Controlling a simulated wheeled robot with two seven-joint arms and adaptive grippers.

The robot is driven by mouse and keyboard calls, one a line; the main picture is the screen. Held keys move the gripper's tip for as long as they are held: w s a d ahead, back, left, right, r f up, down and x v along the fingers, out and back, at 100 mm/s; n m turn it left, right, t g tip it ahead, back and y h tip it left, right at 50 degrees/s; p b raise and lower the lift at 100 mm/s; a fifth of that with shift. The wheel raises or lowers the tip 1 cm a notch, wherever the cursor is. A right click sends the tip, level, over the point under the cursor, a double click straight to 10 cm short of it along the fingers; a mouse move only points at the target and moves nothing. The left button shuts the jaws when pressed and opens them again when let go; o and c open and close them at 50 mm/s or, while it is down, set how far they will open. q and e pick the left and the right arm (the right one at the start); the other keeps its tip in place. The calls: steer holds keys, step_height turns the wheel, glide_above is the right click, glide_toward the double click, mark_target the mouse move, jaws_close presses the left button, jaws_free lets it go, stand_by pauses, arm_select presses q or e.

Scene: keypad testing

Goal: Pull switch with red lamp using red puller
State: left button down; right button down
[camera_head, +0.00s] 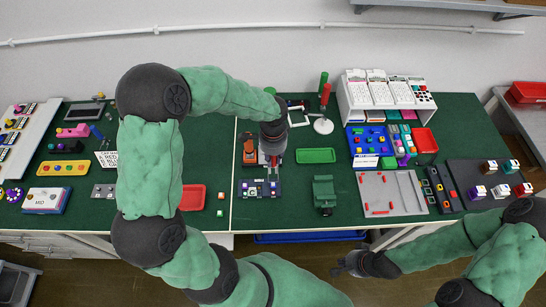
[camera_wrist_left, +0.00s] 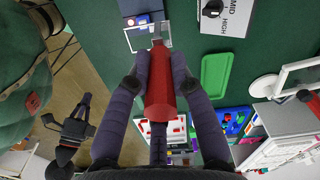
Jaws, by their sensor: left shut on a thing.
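My left gripper (camera_head: 272,152) hangs over the table's middle-left. In the left wrist view, its fingers (camera_wrist_left: 158,88) are shut on a red puller (camera_wrist_left: 160,88), gripping its sides. In the head view the arm hides the puller. Below the gripper lies a small dark switch panel (camera_head: 260,189) with purple and white parts. In the wrist view, a small red spot shows on a grey device (camera_wrist_left: 146,19) beyond the puller's tip. I cannot tell whether the puller touches anything. My right gripper (camera_head: 346,264) is empty and open, in front of the table's edge.
An orange-red device (camera_head: 250,150) stands left of my left gripper. A red tray (camera_head: 192,197) lies left. A dial box (camera_wrist_left: 238,16) shows in the wrist view.

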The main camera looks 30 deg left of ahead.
mark_target(273, 166)
arm_select(q)
steer(key=shift+f+b, duration=1.35)
steer(key=shift+f, duration=0.65)
steer(key=shift+f, duration=0.1)
stand_by(0.3)
steer(key=shift+f, duration=0.35)
steer(key=shift+f+b, duration=0.95)
steer(key=shift+f, duration=0.05)
steer(key=shift+s+d, duration=0.4)
steer(key=shift+s, duration=0.25)
steer(key=shift+s+d, duration=0.35)
steer(key=shift+s, duration=0.25)
stand_by(1.1)
steer(key=shift+r, duration=0.2)
stand_by(1.0)
steer(key=shift+r+p, duration=1.95)
steer(key=shift+r, duration=0.25)
